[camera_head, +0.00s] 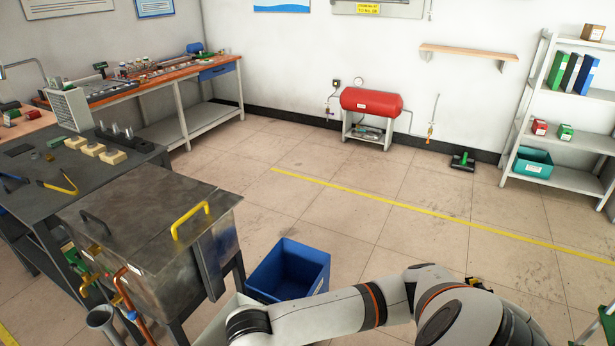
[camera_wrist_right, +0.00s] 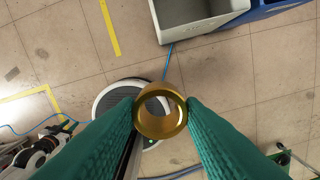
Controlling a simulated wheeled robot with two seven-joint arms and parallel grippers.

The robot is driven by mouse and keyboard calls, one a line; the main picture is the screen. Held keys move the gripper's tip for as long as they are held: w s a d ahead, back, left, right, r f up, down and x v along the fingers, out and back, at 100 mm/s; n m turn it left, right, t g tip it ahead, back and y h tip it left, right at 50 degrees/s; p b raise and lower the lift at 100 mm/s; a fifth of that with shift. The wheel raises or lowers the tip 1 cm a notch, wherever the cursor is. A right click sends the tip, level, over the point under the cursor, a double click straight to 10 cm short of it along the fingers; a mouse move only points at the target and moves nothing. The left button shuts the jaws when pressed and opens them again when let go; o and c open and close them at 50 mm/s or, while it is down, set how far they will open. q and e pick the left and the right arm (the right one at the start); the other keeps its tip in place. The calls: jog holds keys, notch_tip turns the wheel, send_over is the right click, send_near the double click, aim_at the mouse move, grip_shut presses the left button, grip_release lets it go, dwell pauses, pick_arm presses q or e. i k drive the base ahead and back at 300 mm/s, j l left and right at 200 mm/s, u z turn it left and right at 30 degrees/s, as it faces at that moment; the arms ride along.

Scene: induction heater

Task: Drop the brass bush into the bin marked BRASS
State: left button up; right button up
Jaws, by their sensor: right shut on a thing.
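The brass bush (camera_wrist_right: 160,129), a short gold-coloured ring, is held between the two green fingers of my right gripper (camera_wrist_right: 163,108) in the right wrist view. Its open bore faces the camera. The gripper is above the tiled floor, and no bin lies directly below the bush in that view. A grey bin (camera_wrist_right: 185,32) and a blue bin (camera_wrist_right: 262,13) stand side by side at the top there. In the head view the blue bin (camera_head: 302,280) is on the floor, and the grey bin (camera_head: 217,318) is mostly hidden by my right arm. No BRASS label is readable. My left gripper is out of view.
A metal tank with a yellow-handled lid (camera_head: 150,228) stands left of the bins. A dark workbench (camera_head: 115,170) is behind it. A red cylinder (camera_head: 371,102) is at the back wall and shelving (camera_head: 560,175) at the right. The middle floor is clear.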

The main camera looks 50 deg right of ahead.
aim_at(290, 287)
jog(key=l+u, duration=0.4)
jog(key=l, duration=2.15)
jog(key=i+l, duration=0.15)
jog(key=l, duration=0.15)
jog(key=i+l, duration=0.15)
jog(key=l, duration=0.2)
